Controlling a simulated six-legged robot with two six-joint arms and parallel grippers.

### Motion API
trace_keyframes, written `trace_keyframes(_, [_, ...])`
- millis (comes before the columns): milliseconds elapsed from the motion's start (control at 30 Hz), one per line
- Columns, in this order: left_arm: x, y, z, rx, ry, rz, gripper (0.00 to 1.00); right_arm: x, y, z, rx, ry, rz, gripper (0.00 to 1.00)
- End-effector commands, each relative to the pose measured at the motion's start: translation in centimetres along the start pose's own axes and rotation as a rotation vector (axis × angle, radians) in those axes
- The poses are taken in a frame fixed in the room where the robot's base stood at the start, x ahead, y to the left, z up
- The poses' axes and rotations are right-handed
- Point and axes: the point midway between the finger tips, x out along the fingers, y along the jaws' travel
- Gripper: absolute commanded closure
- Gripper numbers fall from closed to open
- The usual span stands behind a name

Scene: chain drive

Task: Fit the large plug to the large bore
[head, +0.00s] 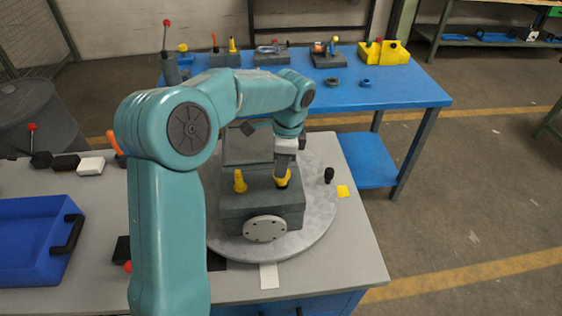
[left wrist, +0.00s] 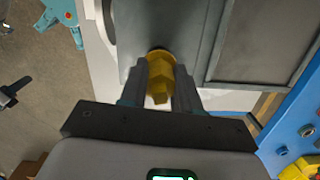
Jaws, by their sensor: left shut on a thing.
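My left gripper (head: 283,174) points down over the right part of the grey housing (head: 233,212). It is shut on a yellow plug with a flange (head: 283,183), which looks like the large plug. In the left wrist view, the plug (left wrist: 160,75) sits between both fingers, with its hex head towards me and its flange close to the housing's grey face (left wrist: 180,30). The bore is hidden beneath it, and I cannot tell how deep the plug sits. A second yellow plug (head: 240,181) stands upright on the housing, left of the gripper. My right gripper is not in view.
The housing stands on a round grey turntable (head: 320,215) with a raised lid (head: 248,146) behind. A black knob (head: 329,175) and a yellow block (head: 343,191) are at right. A blue tray (head: 30,240) lies left. A blue table (head: 400,92) with several parts stands behind.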

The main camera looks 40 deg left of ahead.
Motion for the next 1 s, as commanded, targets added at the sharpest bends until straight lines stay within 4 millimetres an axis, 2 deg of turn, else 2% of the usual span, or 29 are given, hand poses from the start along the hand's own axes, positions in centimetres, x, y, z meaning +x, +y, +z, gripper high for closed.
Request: trace_keyframes(1000, [-0.12,-0.27,-0.13,-0.001,-0.001,0.001,1.00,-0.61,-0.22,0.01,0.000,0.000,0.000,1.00])
